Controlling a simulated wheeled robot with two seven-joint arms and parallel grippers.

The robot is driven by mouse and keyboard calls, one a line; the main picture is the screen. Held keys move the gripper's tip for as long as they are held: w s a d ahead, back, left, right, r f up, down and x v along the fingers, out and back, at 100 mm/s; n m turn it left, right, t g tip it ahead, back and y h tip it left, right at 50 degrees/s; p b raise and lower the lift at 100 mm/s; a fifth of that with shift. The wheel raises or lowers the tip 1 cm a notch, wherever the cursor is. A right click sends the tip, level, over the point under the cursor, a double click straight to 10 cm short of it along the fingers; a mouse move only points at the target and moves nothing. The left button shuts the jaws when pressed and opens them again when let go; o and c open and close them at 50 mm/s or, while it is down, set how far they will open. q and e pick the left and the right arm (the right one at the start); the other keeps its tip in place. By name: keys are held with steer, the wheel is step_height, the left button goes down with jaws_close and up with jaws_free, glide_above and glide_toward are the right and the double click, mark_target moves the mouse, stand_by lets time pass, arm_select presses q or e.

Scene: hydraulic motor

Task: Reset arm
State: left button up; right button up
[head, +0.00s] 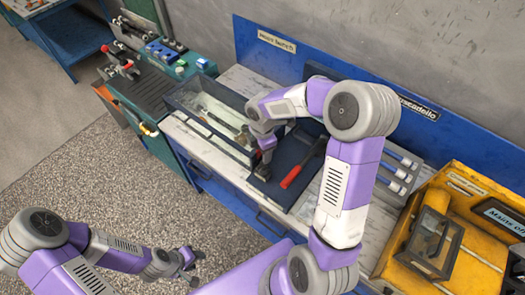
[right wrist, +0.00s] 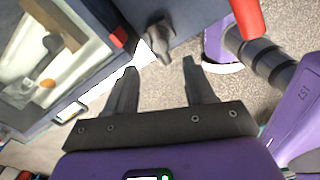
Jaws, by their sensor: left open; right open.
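My right arm reaches over the workbench (head: 232,180). Its gripper (head: 263,172) points down over the dark tray (head: 292,153), between the glass-sided bin and a red-handled tool (head: 290,178). In the right wrist view my right gripper (right wrist: 160,68) is open, with nothing between its fingers. A small grey metal piece (right wrist: 158,38) lies just beyond the fingertips, and the tool's red handle (right wrist: 247,18) shows at the top. My left gripper (head: 194,263) is open and hangs over the speckled floor in front of the bench, apart from any object.
A glass-sided bin (head: 208,118) with loose parts stands left of the tray and also shows in the right wrist view (right wrist: 60,60). A green machine bench (head: 150,85) is at the left. A yellow case (head: 465,235) stands at the right. The floor (head: 90,165) at left is clear.

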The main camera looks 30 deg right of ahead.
steer(key=s+a+f+m+y, duration=0.2)
steer(key=s+a+f+m, duration=0.6)
steer(key=f+m, duration=0.2)
steer(key=s+a+f+m+y, duration=0.2)
steer(key=s+a+f+m, duration=0.55)
steer(key=f+m, duration=0.2)
step_height(320, 180, down, 9)
steer(key=b, duration=0.8)
steer(key=shift+a+f+m+t, duration=0.2)
steer(key=shift+m+t, duration=0.1)
steer(key=shift+m, duration=0.15)
steer(key=shift+s, duration=0.1)
